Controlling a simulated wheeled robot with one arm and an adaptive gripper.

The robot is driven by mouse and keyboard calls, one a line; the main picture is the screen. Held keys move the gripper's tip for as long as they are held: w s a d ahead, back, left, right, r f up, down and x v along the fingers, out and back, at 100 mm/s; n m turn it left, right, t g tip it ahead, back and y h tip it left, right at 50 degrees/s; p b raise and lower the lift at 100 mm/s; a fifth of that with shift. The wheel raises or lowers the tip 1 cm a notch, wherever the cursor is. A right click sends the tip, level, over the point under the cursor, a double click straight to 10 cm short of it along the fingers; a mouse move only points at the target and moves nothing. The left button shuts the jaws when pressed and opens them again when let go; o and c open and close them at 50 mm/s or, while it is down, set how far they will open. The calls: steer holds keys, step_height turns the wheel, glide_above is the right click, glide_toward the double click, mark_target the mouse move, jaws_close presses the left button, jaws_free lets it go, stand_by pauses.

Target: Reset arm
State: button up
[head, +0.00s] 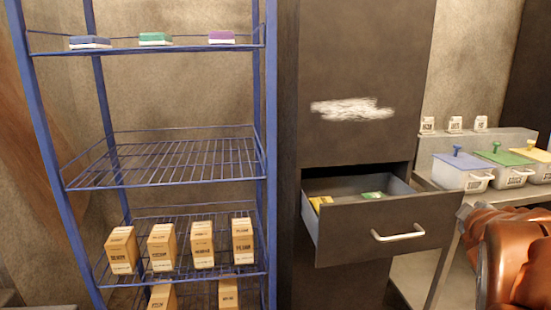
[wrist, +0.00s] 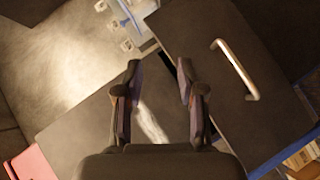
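My gripper (wrist: 160,88) is in the wrist view with its two dark fingers apart and nothing between them. It points toward the dark cabinet, with the drawer handle (wrist: 236,70) to the right of the fingers and apart from them. In the head view my orange-brown arm shows at the right edge; my gripper is not visible there. The cabinet's drawer (head: 385,228) is pulled open, with a yellow item (head: 320,202) and a green item (head: 372,195) inside. Its metal handle (head: 398,233) is free.
A blue wire rack (head: 160,178) stands at the left with several labelled boxes (head: 202,244) low down and three small coloured packs (head: 155,39) on top. At the right, bins with blue (head: 462,162), green (head: 500,157) and yellow (head: 532,153) lids stand on a counter.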

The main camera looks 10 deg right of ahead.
steer(key=s+a+f+m+g+y+p, duration=0.1)
steer(key=s+a+g+y+p, duration=0.3)
steer(key=s+a, duration=0.9)
steer(key=s+a+f+m+g+y+p, duration=0.2)
steer(key=s+a+m+g+y+p, duration=0.2)
steer(key=s+a+g+p, duration=0.5)
steer(key=s+a+p, duration=0.1)
steer(key=s+a, duration=0.3)
steer(key=a, duration=0.3)
steer(key=shift+f+m+p, duration=0.15)
steer(key=shift+m+p, duration=0.15)
steer(key=shift+p, duration=0.1)
